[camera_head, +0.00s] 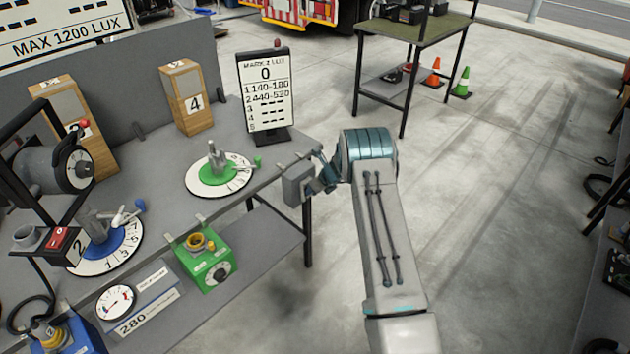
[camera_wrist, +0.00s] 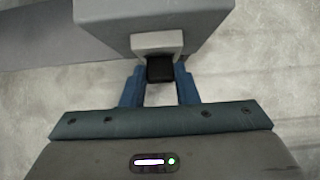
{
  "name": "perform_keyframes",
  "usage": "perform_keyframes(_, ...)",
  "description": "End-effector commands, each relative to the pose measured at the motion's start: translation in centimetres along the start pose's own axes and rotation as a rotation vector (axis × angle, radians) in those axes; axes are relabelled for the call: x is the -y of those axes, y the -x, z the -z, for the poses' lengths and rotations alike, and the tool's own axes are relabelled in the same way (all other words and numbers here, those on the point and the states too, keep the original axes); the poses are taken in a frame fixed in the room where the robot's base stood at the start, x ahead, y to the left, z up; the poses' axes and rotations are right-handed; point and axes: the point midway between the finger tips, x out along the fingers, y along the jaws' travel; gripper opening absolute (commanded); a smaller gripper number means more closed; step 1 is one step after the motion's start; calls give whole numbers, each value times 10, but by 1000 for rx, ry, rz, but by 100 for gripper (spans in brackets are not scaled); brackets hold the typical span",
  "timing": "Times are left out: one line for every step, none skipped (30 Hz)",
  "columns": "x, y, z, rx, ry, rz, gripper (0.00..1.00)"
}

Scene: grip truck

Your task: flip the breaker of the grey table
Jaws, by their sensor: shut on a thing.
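The grey table (camera_head: 165,180) stands on the left in the head view. A grey breaker box (camera_head: 295,184) is fixed at its right end, by the corner leg. In the wrist view the box (camera_wrist: 150,15) fills the top, with a light plate and a small black lever (camera_wrist: 160,70) facing me. My gripper (camera_wrist: 158,88) has its blue fingers on either side of the black lever and is shut on it. In the head view my gripper (camera_head: 322,180) is at the box's right side, where the lever is hidden.
A green-topped table (camera_head: 420,30) and cones (camera_head: 462,82) stand at the back.

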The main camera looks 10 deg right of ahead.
Motion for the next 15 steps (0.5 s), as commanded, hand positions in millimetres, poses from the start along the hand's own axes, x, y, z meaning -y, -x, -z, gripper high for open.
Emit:
perform_keyframes(1,4,-3,-9,2,3,4)
perform_keyframes(1,3,-3,-14,1,2,4)
perform_keyframes(1,3,-3,-19,1,2,4)
perform_keyframes(1,3,-3,-22,1,3,4)
perform_keyframes(1,3,-3,-25,0,3,4)
perform_keyframes(1,2,-3,-29,0,3,4)
perform_keyframes(2,2,-3,-31,1,4,4)
perform_keyframes(2,2,-3,-33,1,4,4)
perform_keyframes(2,2,-3,-35,1,4,4)
perform_keyframes(2,2,-3,-36,1,4,4)
perform_keyframes(2,2,-3,-37,1,4,4)
perform_keyframes(2,2,-3,-37,1,4,4)
perform_keyframes(2,1,-3,-38,1,4,4)
perform_keyframes(2,1,-3,-38,0,4,4)
perform_keyframes(2,1,-3,-38,0,4,4)
